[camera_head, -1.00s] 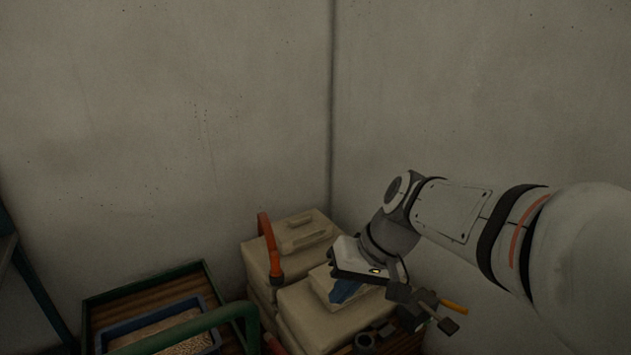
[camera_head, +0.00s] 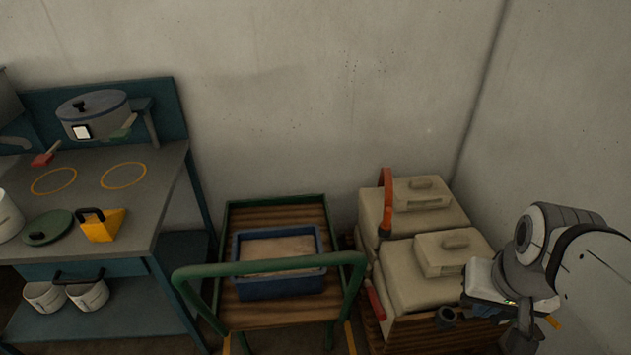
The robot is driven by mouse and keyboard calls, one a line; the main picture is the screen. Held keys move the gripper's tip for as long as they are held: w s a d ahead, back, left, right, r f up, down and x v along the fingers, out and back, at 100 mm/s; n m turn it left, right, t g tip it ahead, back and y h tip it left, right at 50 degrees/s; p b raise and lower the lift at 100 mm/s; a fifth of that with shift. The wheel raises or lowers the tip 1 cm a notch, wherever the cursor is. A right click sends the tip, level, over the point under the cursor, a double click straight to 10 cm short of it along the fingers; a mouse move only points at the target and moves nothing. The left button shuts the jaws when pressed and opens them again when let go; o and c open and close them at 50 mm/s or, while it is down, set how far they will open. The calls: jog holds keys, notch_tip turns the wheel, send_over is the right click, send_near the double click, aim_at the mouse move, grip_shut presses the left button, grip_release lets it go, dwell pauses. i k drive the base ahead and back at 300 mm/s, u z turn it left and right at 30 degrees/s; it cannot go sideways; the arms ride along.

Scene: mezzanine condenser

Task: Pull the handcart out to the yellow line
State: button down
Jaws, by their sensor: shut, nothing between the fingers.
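The handcart (camera_head: 240,315) stands against the back wall, between the workbench and a pallet of beige cases. It has a wooden deck, a green frame and a green handle bar (camera_head: 220,268) arching across its near side. A blue tray (camera_head: 280,288) with pale contents sits on its deck. My gripper (camera_head: 530,335) is at the lower right, in front of the cases and well right of the handle. It is shut and empty. Part of it is cut off or dark against my arm. The yellow line is not clearly seen; short yellow strips (camera_head: 350,338) show at the cart's near end.
The workbench (camera_head: 140,170) at left holds a pot (camera_head: 95,112), a yellow block (camera_head: 102,225) and a green lid (camera_head: 48,227). Beige cases (camera_head: 415,275) with an orange-red hooked bar (camera_head: 386,200) stand close to the cart's right side. Walls close off the back and right.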

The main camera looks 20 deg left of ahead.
aim_at(227, 314)
jog(key=z, duration=0.05)
jog(key=k, duration=1.3)
jog(key=u, duration=1.4)
jog(key=i, duration=0.5)
